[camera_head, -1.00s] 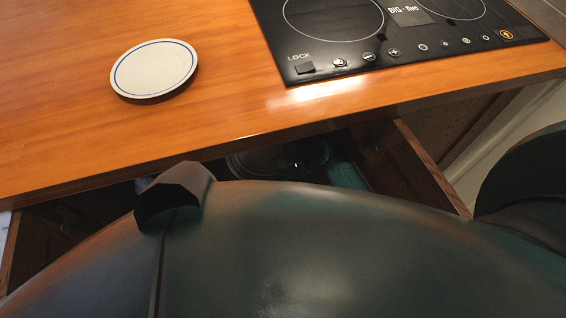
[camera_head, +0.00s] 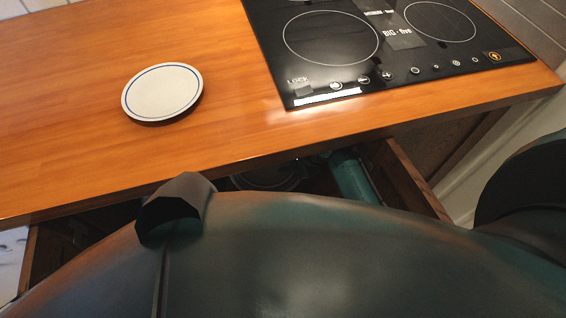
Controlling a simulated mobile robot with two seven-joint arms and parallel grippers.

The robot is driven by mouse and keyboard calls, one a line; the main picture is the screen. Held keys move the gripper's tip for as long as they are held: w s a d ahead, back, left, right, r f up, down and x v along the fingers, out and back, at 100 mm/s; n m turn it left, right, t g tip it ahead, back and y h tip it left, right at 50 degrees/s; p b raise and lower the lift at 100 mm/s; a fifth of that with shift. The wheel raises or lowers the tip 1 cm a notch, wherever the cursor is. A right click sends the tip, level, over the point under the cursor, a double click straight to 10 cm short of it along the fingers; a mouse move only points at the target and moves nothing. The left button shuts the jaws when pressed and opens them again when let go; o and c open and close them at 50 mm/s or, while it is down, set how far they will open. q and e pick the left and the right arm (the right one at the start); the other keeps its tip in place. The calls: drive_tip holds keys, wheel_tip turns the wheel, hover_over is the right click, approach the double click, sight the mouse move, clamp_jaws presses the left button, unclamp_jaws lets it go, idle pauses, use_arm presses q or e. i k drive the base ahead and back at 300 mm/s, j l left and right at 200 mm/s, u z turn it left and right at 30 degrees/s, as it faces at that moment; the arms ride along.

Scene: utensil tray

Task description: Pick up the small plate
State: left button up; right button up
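The small plate (camera_head: 162,92) is white with a thin blue ring near its rim. It lies flat on the wooden countertop (camera_head: 60,120), left of the cooktop and a little back from the front edge. Nothing touches it. Neither of my grippers shows in the head view. Dark parts of my own body fill the lower part of the picture, well in front of the plate.
A black cooktop (camera_head: 345,75) is set in the counter to the right of the plate. Below the counter's front edge a wooden drawer (camera_head: 408,178) stands open, with dark items and a teal item (camera_head: 352,178) inside. The counter around the plate is clear.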

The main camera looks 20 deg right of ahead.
sight(162, 91)
drive_tip(key=k+j, duration=0.2)
drive_tip(key=k, duration=0.3)
drive_tip(key=k+j, duration=0.2)
drive_tip(key=k, duration=0.25)
drive_tip(key=k+j, duration=0.2)
drive_tip(key=k, duration=0.3)
